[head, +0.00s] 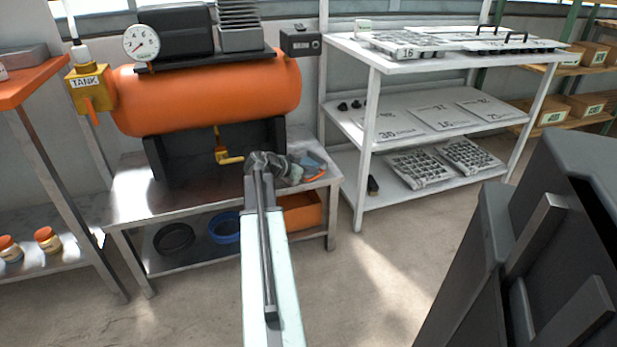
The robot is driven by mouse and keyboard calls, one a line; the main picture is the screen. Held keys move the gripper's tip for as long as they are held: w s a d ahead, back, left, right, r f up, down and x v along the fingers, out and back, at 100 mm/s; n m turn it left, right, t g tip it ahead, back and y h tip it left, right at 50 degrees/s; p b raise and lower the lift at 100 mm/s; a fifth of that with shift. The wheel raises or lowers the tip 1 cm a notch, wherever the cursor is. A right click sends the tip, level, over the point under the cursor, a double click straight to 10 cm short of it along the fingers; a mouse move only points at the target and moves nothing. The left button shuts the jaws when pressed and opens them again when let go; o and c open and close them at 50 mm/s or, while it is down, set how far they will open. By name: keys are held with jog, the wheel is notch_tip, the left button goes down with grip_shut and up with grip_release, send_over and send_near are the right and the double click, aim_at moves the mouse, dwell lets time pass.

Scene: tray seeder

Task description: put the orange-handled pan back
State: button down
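My arm reaches forward over the metal bench (120,200), with my gripper (268,163) at its far end, near the bench's right side. The gripper is small and seen from behind, so I cannot tell whether its fingers are open or shut. Right beside it is a small cluster of grey and blue things with an orange part (316,173). I cannot tell whether that orange part is the pan's handle, or whether the gripper touches it. No orange-handled pan can be made out clearly.
An orange tank (210,95) with a gauge stands on the bench. Below are a black round pan (174,239), a blue one (226,228) and an orange bin (302,212). A white shelf rack (357,200) with trays stands right. Bare floor lies in front.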

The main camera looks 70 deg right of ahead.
jog(key=shift+w+a, duration=0.1)
jog(key=shift+w, duration=0.15)
jog(key=shift+f, duration=0.2)
jog(key=c, duration=1.7)
grip_release()
jog(key=shift+r, duration=0.1)
jog(key=shift+r, duration=0.2)
jog(key=p+v, duration=0.6)
jog(key=v, duration=0.6)
jog(key=shift+a+f, duration=0.1)
